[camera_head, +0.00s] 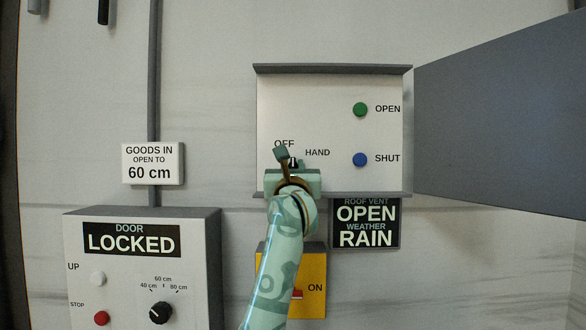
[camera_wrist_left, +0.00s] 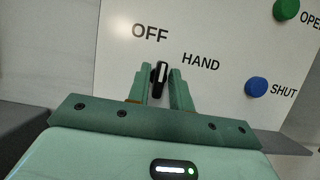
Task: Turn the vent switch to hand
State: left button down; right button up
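The vent switch (camera_wrist_left: 159,80) is a small black knob with a white line, on a white panel (camera_head: 325,105). Its line points roughly up, toward the OFF label (camera_wrist_left: 150,33). The HAND label (camera_wrist_left: 201,62) is to the upper right of the knob. My left gripper (camera_head: 289,161) is in front of the switch and hides much of it in the head view. In the left wrist view its fingers (camera_wrist_left: 160,70) stand apart on either side of the knob. The left finger is close to it; a small gap shows at the right finger. My right gripper is out of view.
A green OPEN button (camera_head: 360,109) and a blue SHUT button (camera_head: 360,160) are right of the switch. A grey door (camera_head: 500,135) stands open at the right. Below are a display (camera_head: 366,223) reading OPEN, RAIN, a yellow box (camera_head: 315,260) and a door control box (camera_head: 140,275).

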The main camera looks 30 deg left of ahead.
pick_arm(q)
jog(key=shift+r+m+h+p, duration=0.15)
jog(key=shift+m+h+p, duration=0.25)
jog(key=shift+m+p, duration=0.35)
jog(key=m+h+p, duration=0.1)
jog(key=m+p, duration=0.2)
jog(key=p, duration=0.1)
jog(key=m+h+p, duration=0.2)
jog(key=m+p, duration=0.2)
jog(key=p, duration=0.1)
jog(key=m+h+p, duration=0.2)
jog(key=m+p, duration=0.2)
jog(key=p, duration=0.1)
jog(key=shift+a+r+m+t, duration=0.15)
jog(key=shift+m+t, duration=0.1)
jog(key=shift+t, duration=0.15)
jog(key=shift+m+h+p, duration=0.6)
jog(key=shift+m+p, duration=0.2)
jog(key=shift+f+m+p, duration=0.3)
jog(key=shift+m+p, duration=0.05)
jog(key=shift+m, duration=0.45)
jog(key=c, duration=1.5)
grip_release()
